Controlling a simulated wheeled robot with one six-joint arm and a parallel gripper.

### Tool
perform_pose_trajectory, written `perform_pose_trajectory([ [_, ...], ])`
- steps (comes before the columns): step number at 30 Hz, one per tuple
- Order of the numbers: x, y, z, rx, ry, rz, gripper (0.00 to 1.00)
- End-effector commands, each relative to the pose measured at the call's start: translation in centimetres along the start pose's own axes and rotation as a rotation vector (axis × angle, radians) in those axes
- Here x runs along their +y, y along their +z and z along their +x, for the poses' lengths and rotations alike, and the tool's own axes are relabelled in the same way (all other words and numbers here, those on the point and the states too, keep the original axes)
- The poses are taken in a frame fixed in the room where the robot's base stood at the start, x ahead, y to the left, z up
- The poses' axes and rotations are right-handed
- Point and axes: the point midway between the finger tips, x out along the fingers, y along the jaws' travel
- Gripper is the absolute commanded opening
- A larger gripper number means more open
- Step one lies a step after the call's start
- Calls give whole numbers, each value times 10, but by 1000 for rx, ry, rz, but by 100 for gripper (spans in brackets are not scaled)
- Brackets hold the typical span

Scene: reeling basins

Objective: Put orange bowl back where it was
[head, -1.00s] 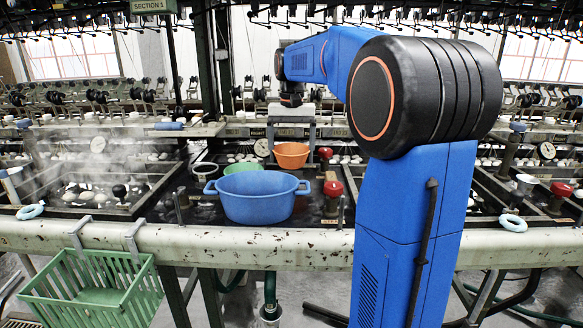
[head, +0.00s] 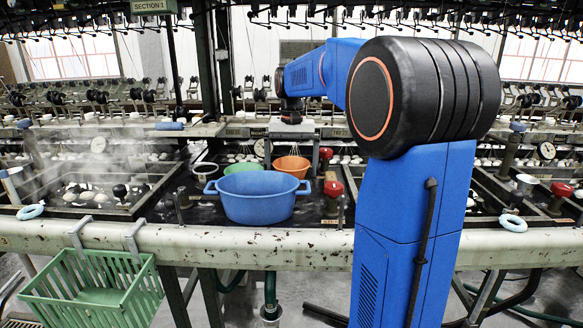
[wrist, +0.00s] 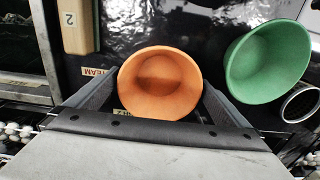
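The orange bowl (head: 291,167) is between the two fingers of my gripper (head: 292,148), behind the blue basin in the head view. In the wrist view the orange bowl (wrist: 160,84) fills the gap between the fingertips (wrist: 160,90), which press against its left and right sides. My gripper is shut on it. The blue basin hides the bowl's lower part, so I cannot tell whether it touches the dark surface below.
A blue two-handled basin (head: 258,200) stands in front. A green bowl (wrist: 268,62) stands right of the orange bowl in the wrist view. A wooden block marked 2 (wrist: 79,25) lies at upper left. Red-topped knobs (head: 333,189) stand nearby. Dark surface (wrist: 165,22) is clear ahead.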

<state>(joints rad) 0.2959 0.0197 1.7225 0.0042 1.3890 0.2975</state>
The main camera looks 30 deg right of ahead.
Motion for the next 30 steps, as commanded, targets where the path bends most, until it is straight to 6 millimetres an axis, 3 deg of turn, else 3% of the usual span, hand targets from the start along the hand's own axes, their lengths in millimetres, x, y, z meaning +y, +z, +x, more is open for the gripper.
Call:
perform_pose_trajectory([
  [8, 0, 0, -8, 2, 0, 0, 100],
  [22, 0, -1, -90, 3, -1, 0, 100],
  [30, 0, -1, -119, 1, 0, 0, 100],
])
